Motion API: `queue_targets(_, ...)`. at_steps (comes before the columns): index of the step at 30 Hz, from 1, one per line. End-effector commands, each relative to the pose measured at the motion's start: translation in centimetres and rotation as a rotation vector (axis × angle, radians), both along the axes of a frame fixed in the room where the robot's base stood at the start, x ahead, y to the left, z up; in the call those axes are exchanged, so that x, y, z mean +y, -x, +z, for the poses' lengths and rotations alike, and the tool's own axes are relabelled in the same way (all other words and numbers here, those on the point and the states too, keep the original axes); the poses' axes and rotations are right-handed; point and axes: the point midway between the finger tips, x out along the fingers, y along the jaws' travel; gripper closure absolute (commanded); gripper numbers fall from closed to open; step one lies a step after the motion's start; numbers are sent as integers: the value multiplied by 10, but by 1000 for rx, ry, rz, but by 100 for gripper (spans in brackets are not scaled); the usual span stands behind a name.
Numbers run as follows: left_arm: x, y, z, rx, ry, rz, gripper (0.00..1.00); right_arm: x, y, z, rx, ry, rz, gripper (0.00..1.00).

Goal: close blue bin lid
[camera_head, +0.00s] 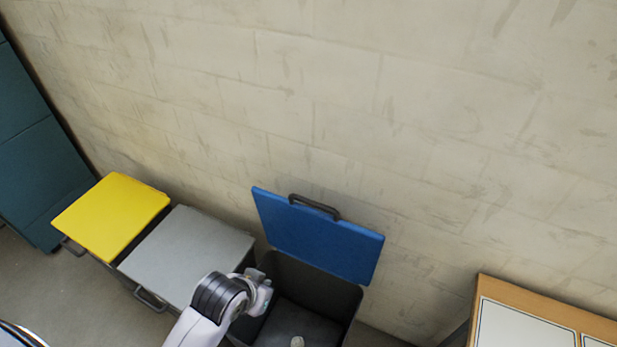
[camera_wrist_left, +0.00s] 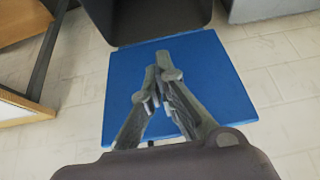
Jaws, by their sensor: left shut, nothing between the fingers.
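The blue bin's lid (camera_head: 318,237) stands open, tilted up at the back of its dark bin (camera_head: 320,285) near the wall, with a dark handle (camera_head: 314,207) on its upper edge. My left arm comes in from below, its wrist at the bin's left edge; its fingers are hard to make out in the head view. In the left wrist view my left gripper (camera_wrist_left: 160,72) is shut and empty, its fingers overlapping the blue lid (camera_wrist_left: 215,85). I cannot tell whether they touch it. The dark bin (camera_wrist_left: 150,15) shows beyond. My right gripper is not in view.
A grey-lidded bin (camera_head: 188,252) and a yellow-lidded bin (camera_head: 112,215) stand closed to the left. A teal cabinet (camera_head: 40,150) is at the far left. A wood-edged table (camera_head: 545,308) is at right.

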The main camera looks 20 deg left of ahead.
Motion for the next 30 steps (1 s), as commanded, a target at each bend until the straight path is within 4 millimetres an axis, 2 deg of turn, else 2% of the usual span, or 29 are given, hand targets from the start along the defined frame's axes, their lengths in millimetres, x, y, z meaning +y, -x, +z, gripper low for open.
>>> queue_targets(1,-3,-23,27,-58,7,-7,100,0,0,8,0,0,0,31)
queue_targets(9,-21,-133,103,-314,65,-22,100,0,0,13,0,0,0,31)
queue_targets(12,-24,-167,126,-389,85,-24,100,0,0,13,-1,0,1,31)
queue_targets(15,-26,-188,142,-437,98,-24,100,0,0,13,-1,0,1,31)
queue_targets(20,-27,-201,149,-461,107,-24,100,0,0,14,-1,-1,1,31)
queue_targets(26,-31,-219,137,-458,108,-22,100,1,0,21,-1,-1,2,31)
queue_targets(30,-34,-238,123,-458,108,-22,100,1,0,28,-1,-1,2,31)
